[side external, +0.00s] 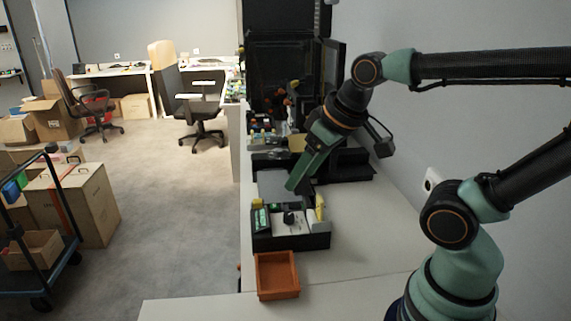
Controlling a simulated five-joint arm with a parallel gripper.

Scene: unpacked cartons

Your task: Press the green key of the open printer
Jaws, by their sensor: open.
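The open printer (318,241) is a low black unit with a pale inside, standing on the white table. A grey panel (271,184) is at its back. Small green patches show at its left front (260,218) and near its middle; I cannot tell which is the green key. My gripper (294,184) reaches down from the upper right, with its long green fingers pointing at the printer's back part. It is open and seems to hold nothing. The fingertips look close to the printer, but I cannot tell whether they touch it.
An orange-brown tray (278,289) stands in front of the printer. Behind are a dark machine (345,166) and a black open-fronted cabinet (285,60). A wall borders the table on the right; bare table (365,235) lies right of the printer. Cartons (85,203) and a trolley stand left.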

